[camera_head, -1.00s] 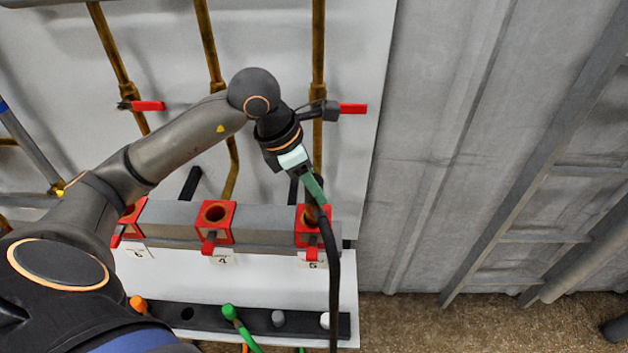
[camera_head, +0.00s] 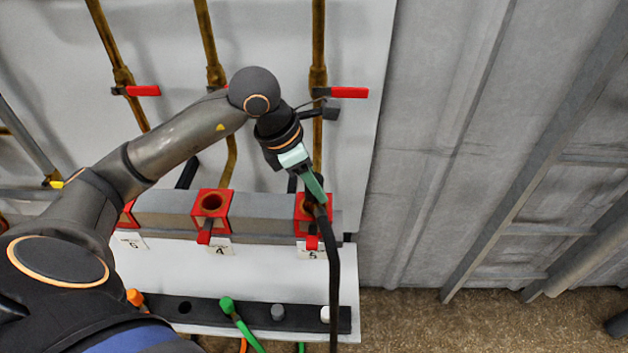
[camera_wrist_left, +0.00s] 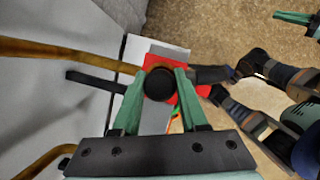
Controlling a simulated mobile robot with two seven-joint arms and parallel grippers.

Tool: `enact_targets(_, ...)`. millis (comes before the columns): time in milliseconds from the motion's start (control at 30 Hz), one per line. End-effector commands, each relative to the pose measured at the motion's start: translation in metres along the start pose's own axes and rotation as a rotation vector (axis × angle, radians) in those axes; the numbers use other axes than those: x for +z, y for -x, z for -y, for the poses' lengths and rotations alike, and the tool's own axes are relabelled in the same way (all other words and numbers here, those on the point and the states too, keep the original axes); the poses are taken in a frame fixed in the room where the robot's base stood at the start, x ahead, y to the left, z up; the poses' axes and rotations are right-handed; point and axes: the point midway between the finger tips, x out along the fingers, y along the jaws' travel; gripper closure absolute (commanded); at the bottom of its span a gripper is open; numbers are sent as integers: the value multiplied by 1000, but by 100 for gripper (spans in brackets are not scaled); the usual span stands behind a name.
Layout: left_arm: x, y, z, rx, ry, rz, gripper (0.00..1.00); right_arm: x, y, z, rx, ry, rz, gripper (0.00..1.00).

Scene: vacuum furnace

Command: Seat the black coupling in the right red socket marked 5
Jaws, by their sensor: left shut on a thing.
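The right red socket (camera_head: 303,212) is at the right end of the grey rail, above the label 5 (camera_head: 312,253). My left gripper (camera_head: 319,196) is shut on the black coupling (camera_wrist_left: 159,85), whose round end shows between the green fingers in the left wrist view. In the head view the fingers and the cable's top cover part of the socket. The coupling is over or at the socket; its lower end is hidden, so I cannot tell how deep it sits. The socket's red body also shows behind the coupling in the wrist view (camera_wrist_left: 165,63).
The red socket marked 4 (camera_head: 204,226) is empty, to the left. A black cable (camera_head: 334,285) hangs past the lower rack (camera_head: 253,313), which holds several plugs. A red-handled valve (camera_head: 348,92) is above. Green finger-like parts (camera_wrist_left: 291,18) show at the wrist view's upper right.

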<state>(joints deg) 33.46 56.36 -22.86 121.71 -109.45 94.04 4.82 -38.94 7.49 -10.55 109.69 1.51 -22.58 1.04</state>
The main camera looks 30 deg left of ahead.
Motion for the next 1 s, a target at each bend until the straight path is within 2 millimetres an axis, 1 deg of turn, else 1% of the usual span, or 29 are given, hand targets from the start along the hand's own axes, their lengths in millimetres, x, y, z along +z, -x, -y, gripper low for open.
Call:
enact_targets(933,-2,-6,0,1,0,2,100,6,-6,-1,0,1,1,100)
enact_targets(967,-2,-6,0,1,0,2,56,6,-6,-1,0,1,1,100)
enact_targets(1000,-2,-5,0,1,0,2,51,6,-5,-1,0,1,0,100)
